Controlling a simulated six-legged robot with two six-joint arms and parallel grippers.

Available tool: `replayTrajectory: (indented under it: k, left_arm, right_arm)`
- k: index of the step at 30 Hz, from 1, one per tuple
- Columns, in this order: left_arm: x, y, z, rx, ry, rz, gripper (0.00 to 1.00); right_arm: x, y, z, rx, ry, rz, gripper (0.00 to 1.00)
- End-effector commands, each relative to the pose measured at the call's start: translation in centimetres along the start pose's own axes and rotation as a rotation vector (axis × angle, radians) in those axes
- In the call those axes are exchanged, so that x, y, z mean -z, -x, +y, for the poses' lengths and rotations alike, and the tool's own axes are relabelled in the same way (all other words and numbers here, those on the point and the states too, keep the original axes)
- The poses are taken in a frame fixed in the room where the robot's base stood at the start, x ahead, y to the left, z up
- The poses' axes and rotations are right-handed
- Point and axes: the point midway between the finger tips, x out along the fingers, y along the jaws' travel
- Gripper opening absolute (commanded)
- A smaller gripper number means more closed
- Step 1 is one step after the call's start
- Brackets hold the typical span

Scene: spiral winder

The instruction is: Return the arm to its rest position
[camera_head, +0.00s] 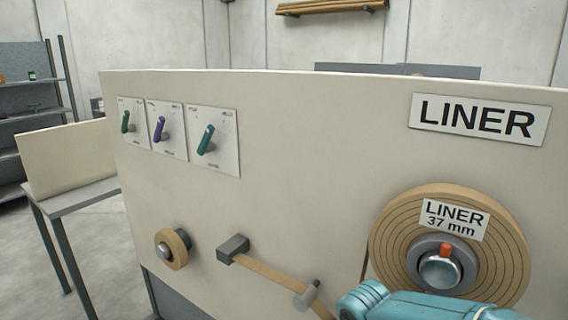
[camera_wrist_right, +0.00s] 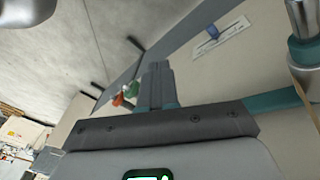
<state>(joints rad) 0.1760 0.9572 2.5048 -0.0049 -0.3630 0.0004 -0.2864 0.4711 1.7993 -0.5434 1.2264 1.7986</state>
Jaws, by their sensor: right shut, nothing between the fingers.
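My right gripper (camera_wrist_right: 157,68) shows in the right wrist view with its grey fingers together and nothing between them. It points past the machine panel. In the head view, a teal part of my arm comes in at the bottom right, in front of the lower edge of the large liner roll (camera_head: 392,232). My gripper fingers are not visible there. My left gripper is in neither view. The beige machine panel (camera_head: 300,150) fills the middle of the head view.
A grey table (camera_head: 80,195) stands at left. Open floor (camera_head: 25,260) shows at the lower left.

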Motion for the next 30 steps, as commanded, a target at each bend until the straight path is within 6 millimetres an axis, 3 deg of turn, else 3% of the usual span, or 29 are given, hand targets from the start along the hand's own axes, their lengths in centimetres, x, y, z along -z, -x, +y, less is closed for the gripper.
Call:
replayTrajectory:
  k: [5,8,11,15,18,21,27,30]
  left_arm:
    - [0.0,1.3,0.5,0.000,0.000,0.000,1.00]
    - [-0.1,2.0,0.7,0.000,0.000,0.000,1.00]
    - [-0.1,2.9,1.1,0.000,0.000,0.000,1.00]
    - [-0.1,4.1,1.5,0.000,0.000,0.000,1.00]
    - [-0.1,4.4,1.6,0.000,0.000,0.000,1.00]
    - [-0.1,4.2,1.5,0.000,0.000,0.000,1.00]
    - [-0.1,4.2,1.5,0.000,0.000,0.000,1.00]
    - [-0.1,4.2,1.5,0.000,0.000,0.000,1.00]
  right_arm:
    - [-0.5,-5.8,2.6,-0.165,-0.010,-0.089,0.00]
    - [-2.0,-9.6,4.5,-0.227,0.028,-0.186,0.00]
    - [-4.9,-14.0,7.1,-0.254,0.113,-0.339,0.00]
    - [-11.3,-19.3,11.3,-0.125,0.305,-0.600,0.00]
    - [-14.5,-21.2,12.4,0.074,0.464,-0.654,0.00]
    - [-15.7,-22.2,11.8,0.276,0.641,-0.574,0.00]
    - [-13.8,-22.4,8.2,0.522,0.913,-0.311,0.00]
    - [-13.5,-22.4,7.6,0.556,0.990,-0.260,0.00]
